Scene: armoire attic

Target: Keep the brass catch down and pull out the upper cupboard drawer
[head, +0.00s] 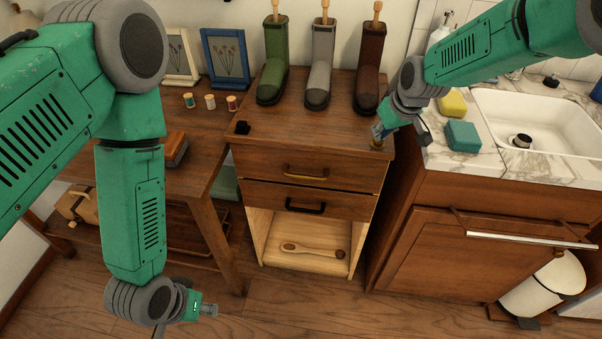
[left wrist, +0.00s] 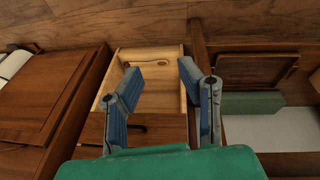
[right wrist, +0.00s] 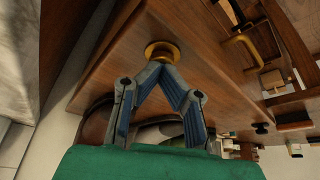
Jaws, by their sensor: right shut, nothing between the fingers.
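The wooden cupboard has an upper drawer (head: 262,163) with a brass handle (head: 305,173); its front looks closed. The brass catch (head: 377,144) is a round piece at the right of the cupboard top, also in the right wrist view (right wrist: 161,49). My right gripper (head: 379,131) is shut and empty, its tips (right wrist: 162,67) at the catch, seemingly touching it; how far down it is I cannot tell. My left gripper (head: 212,310) is low, left of the cupboard front, apart from the drawer. In the left wrist view its fingers (left wrist: 161,72) are open and empty.
Several boots and a black knob (head: 242,127) stand on top. A side table (head: 205,168) stands left, a sink counter (head: 452,165) right. Floor in front is clear.

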